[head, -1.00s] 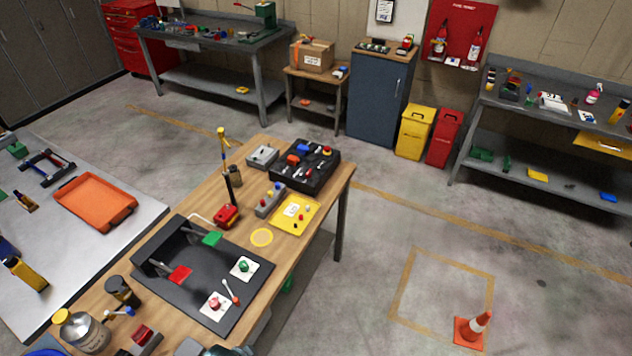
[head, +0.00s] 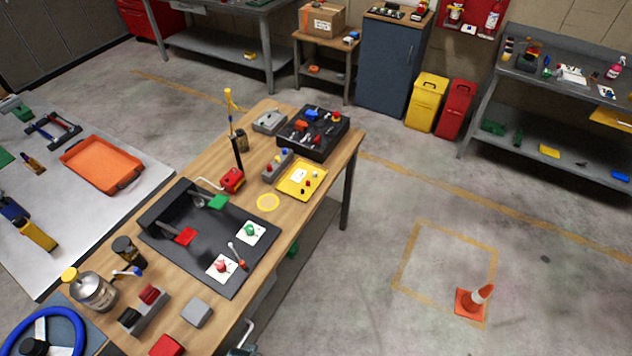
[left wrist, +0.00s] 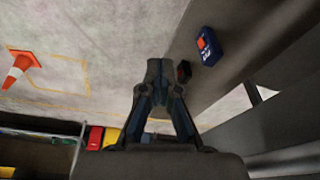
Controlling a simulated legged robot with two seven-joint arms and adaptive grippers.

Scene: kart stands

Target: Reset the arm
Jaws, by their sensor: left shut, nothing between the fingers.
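My left gripper (left wrist: 160,75) shows in the left wrist view with its two fingers drawn together at the tips. It is shut and holds nothing. Grey floor and the dark surface of a bench lie behind it, and it appears apart from them. Neither arm shows clearly in the head view; a small grey part at the bottom edge is too cut off to tell. My right gripper is not in view.
The wooden table (head: 325,165) carries a black pedal tray (head: 215,265), a blue steering wheel (head: 75,335) and a black parts tray (head: 325,125). Open floor lies to the right, with an orange cone (head: 470,300). A blue box (left wrist: 208,46) shows in the left wrist view.

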